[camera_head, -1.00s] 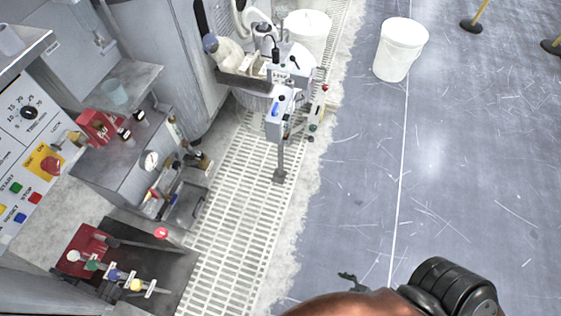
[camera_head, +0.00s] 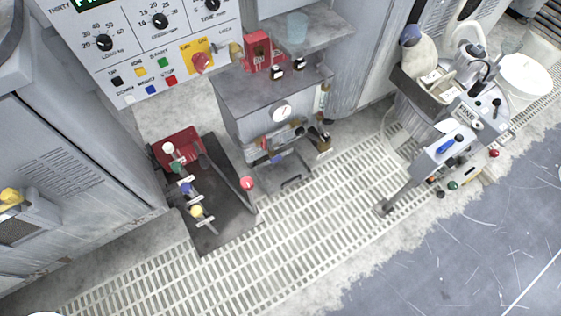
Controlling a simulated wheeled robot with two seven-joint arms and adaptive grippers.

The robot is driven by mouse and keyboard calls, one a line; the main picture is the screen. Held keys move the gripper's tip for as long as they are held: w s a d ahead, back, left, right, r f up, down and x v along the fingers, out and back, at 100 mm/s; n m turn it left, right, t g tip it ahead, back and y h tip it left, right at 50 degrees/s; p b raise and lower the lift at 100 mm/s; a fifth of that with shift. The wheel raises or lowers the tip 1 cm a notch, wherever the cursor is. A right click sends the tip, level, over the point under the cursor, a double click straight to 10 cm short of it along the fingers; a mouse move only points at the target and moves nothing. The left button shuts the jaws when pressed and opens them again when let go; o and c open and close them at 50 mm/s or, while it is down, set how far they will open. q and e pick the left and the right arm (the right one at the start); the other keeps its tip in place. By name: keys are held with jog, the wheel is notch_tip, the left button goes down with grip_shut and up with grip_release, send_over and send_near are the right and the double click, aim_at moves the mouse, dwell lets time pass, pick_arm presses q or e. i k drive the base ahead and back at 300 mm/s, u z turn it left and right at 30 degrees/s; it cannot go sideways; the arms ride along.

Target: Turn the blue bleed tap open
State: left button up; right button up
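A floor manifold holds a row of small taps with coloured knobs: white (camera_head: 168,148), green (camera_head: 175,166), blue (camera_head: 185,188) and yellow (camera_head: 196,211). The blue-knobbed tap sits between the green and yellow ones; its setting is too small to tell. A small blue part (camera_head: 277,158) also shows below the gauge (camera_head: 281,111) on the grey cabinet. A blue handle (camera_head: 445,147) lies on the stand at the right. I cannot tell from the picture alone which blue part is the bleed tap. Neither of my grippers is in view.
The manifold has a red block (camera_head: 178,143) and a dark plate (camera_head: 228,226); a red knob (camera_head: 247,183) stands at its right. A control panel (camera_head: 130,58) is above. White floor grating (camera_head: 290,232) runs clear in front. A white bucket (camera_head: 525,80) stands far right.

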aim_at(276, 159)
jog(key=z, duration=1.45)
jog(key=i, duration=0.85)
jog(key=u, duration=2.9)
